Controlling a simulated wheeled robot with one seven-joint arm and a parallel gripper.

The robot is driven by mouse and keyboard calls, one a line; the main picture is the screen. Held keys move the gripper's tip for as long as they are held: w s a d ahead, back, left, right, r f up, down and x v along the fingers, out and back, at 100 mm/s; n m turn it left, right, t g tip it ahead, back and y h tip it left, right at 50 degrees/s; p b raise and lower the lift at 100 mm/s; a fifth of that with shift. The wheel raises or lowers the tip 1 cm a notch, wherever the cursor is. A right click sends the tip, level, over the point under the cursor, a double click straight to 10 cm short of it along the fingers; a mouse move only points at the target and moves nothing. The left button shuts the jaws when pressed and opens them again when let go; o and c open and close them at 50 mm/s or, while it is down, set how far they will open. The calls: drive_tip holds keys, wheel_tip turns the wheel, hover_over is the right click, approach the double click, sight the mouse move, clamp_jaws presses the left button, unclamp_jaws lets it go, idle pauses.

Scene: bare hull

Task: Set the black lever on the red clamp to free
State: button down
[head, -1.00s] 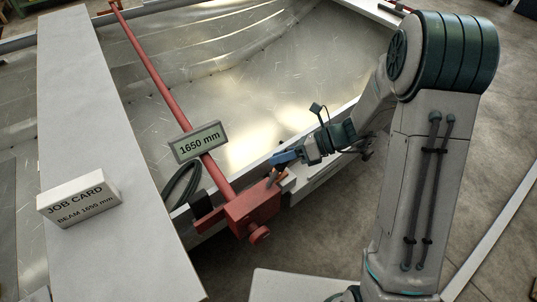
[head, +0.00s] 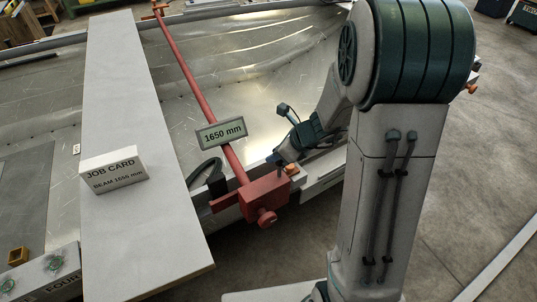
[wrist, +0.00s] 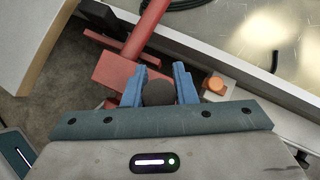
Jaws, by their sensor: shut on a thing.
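The red clamp (head: 263,196) sits at the near edge of the hull, with its long red bar running away to the upper left. In the wrist view its red body (wrist: 113,72) lies just beyond my fingers. My gripper (head: 279,162) is down at the top of the clamp. In the wrist view the blue fingers of my gripper (wrist: 160,88) are shut on the dark round end of the black lever (wrist: 158,92). The rest of the lever is hidden, so I cannot tell its angle.
A sign reading 1650 mm (head: 222,133) stands on the bar. A job card (head: 113,169) lies on the pale plank (head: 130,235) at left. An orange knob (wrist: 216,84) is right of my fingers.

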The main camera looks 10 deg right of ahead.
idle(0.4)
drive_tip(key=c, duration=1.2)
unclamp_jaws()
drive_tip(key=shift+a, duration=0.1)
drive_tip(key=shift+o, duration=0.2)
drive_tip(key=p+v, duration=0.4)
drive_tip(key=v, duration=0.9)
drive_tip(key=shift+s+r, duration=0.2)
drive_tip(key=shift+r, duration=0.15)
